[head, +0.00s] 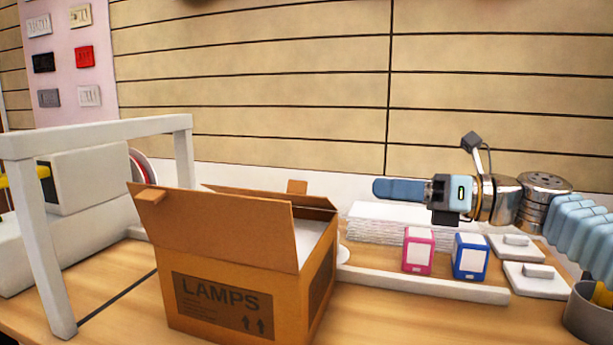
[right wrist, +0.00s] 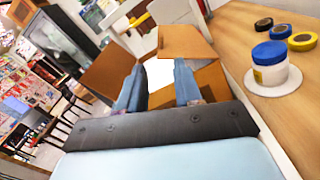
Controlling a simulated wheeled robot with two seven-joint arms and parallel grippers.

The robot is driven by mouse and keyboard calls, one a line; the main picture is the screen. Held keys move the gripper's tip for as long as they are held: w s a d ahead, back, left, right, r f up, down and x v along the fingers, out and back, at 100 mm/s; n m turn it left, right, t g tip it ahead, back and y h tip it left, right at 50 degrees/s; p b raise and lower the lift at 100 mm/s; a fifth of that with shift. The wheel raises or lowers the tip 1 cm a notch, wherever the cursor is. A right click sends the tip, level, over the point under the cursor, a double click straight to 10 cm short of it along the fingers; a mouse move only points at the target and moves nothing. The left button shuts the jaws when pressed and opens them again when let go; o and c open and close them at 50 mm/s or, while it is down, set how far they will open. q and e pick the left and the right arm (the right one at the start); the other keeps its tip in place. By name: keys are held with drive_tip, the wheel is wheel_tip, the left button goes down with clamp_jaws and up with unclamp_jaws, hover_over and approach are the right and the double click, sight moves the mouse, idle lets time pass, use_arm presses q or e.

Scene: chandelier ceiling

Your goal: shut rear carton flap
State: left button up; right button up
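The brown carton (head: 232,305), marked LAMPS, stands on the wooden table. Its front flap (head: 230,225) stands up and hides much of the opening. The rear flap (head: 262,196) shows behind it as a narrow raised strip with a small tab. In the right wrist view the rear flap (right wrist: 187,41) is the right one and the front flap (right wrist: 106,72) the left one, both raised, with something white between them. My right gripper (head: 376,188) is to the right of the carton, above its top level, apart from the flaps. Its blue fingers (right wrist: 160,80) are apart and empty. My left gripper is out of view.
A white frame (head: 50,235) stands left of the carton. A pink box (head: 418,250), a blue box (head: 470,256) and a white paper stack (head: 390,222) are to the right. A blue-lidded jar (right wrist: 270,65) and tape rolls (right wrist: 302,41) sit behind the carton.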

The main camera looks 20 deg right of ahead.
sight(307, 183)
drive_tip(key=shift+m, duration=0.9)
drive_tip(key=x, duration=1.3)
drive_tip(key=shift+w+a+b, duration=0.25)
drive_tip(key=shift+w+b, duration=0.1)
drive_tip(key=shift+b, duration=0.05)
clamp_jaws()
